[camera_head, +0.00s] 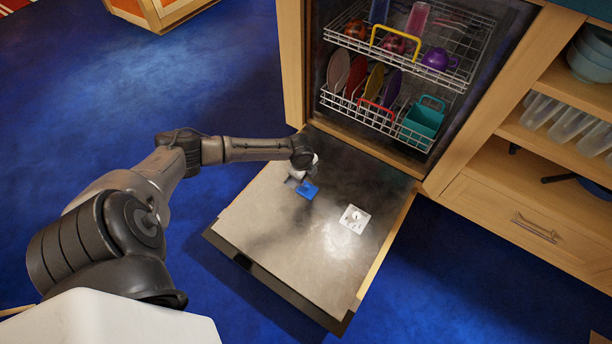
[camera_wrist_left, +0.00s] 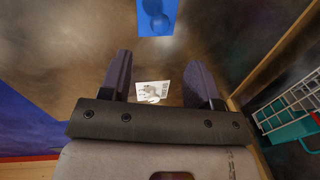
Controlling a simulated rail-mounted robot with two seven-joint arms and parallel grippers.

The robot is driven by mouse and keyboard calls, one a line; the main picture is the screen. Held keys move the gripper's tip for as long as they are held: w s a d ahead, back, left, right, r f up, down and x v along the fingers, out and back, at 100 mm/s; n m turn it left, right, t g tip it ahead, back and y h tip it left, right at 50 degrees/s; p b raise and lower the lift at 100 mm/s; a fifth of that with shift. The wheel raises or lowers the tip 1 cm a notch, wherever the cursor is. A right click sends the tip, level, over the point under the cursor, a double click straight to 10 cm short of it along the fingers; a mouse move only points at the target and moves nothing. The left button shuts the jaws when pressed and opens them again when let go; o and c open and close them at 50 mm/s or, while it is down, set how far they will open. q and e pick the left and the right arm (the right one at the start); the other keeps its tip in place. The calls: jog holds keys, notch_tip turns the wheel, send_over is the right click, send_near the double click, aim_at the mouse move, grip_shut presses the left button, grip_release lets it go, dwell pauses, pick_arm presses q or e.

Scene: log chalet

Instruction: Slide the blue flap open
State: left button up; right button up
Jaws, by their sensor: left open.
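The blue flap (camera_head: 308,190) is a small blue square on the inner face of the lowered dishwasher door (camera_head: 280,240). In the left wrist view the blue flap (camera_wrist_left: 157,20) is at the top edge, with darker round shapes on it. My left gripper (camera_head: 297,180) is over the door, just beside the flap in the head view. In the left wrist view its two fingers (camera_wrist_left: 157,60) are spread apart with nothing held; the flap lies beyond their tips. My right gripper is not in view.
A white square fitting (camera_head: 354,218) sits on the door, right of the flap. A loaded dish rack (camera_head: 449,78) stands above the door. A wooden drawer cabinet (camera_head: 500,215) is on the right. Blue carpet (camera_head: 110,70) surrounds the door.

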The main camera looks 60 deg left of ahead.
pick_arm(q)
jog(key=shift+s+d+r+p, duration=0.15)
jog(key=shift+r+p, duration=0.2)
jog(key=shift+r, duration=0.65)
jog(key=shift+s+a+r+p, duration=0.1)
jog(key=shift+r+p, duration=0.25)
jog(key=shift+r, duration=0.6)
jog(key=shift+d, duration=0.1)
